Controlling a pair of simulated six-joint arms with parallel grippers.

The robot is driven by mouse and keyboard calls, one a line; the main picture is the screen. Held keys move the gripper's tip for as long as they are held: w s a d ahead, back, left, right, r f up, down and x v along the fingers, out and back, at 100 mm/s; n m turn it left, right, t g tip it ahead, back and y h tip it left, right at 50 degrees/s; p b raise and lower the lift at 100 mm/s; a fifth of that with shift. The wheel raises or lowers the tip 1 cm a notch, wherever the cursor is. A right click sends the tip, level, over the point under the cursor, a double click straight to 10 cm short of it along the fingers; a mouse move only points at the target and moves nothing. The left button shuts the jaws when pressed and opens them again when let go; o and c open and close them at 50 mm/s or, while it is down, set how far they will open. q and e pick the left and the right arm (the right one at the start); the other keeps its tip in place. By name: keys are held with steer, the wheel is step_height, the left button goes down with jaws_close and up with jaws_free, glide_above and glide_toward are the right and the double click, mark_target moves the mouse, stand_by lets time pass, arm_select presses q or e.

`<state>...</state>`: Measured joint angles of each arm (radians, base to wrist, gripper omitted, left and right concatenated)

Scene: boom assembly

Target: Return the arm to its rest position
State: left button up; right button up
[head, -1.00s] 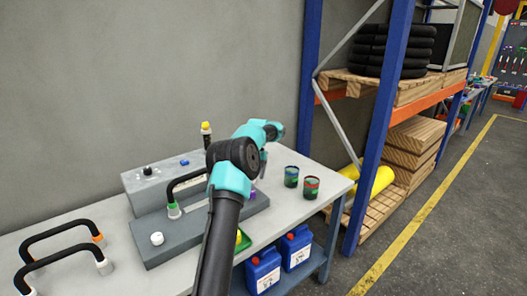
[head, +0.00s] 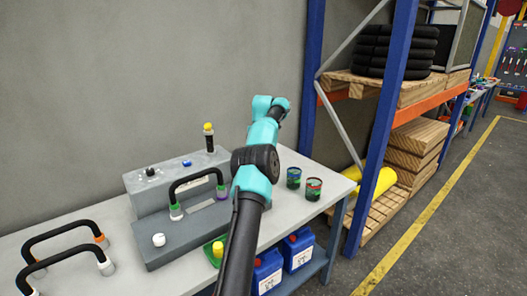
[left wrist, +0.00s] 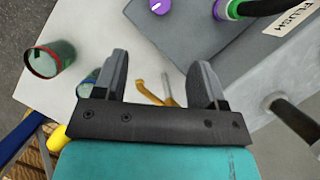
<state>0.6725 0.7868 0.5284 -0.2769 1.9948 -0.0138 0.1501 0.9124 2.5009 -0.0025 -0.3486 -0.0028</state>
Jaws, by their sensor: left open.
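My teal and black arm (head: 252,180) rises over the bench in the head view, its far end above the bench's back edge. Its gripper tips cannot be made out there. In the left wrist view my left gripper (left wrist: 158,75) is open, with nothing held between its fingers. A black handle (head: 196,182) with a green and a purple end stands upright on the grey block (head: 185,240). My right gripper is not in view.
Two dark cans (head: 293,178) (head: 313,189) stand at the bench's right end. Two more black handles (head: 62,235) are at the left. Blue jugs (head: 298,248) sit on the lower shelf. A blue rack post (head: 385,120) rises right of the bench.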

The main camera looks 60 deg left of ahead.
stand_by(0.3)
arm_select(q)
steer(key=w+d+f+m+t, duration=0.25)
steer(key=w+d+f, duration=0.25)
steer(key=w+d, duration=0.55)
steer(key=w+d+f+m+t, duration=0.25)
steer(key=w+d+f, duration=0.35)
steer(key=w+d, duration=0.45)
steer(key=w+d+f, duration=0.2)
steer(key=d+f, duration=0.5)
steer(key=f, duration=0.3)
steer(key=s+d+f+m, duration=0.1)
steer(key=s+d+f, duration=1.2)
steer(key=d+f, duration=0.45)
steer(key=s+d+f, duration=0.1)
steer(key=s+d, duration=0.4)
steer(key=s, duration=0.6)
steer(key=s+d+f, duration=0.1)
steer(key=s+d, duration=0.4)
steer(key=s, duration=0.6)
steer(key=shift+s+d+f+g+h, duration=0.15)
steer(key=shift+g+h, duration=0.15)
steer(key=shift+h, duration=0.1)
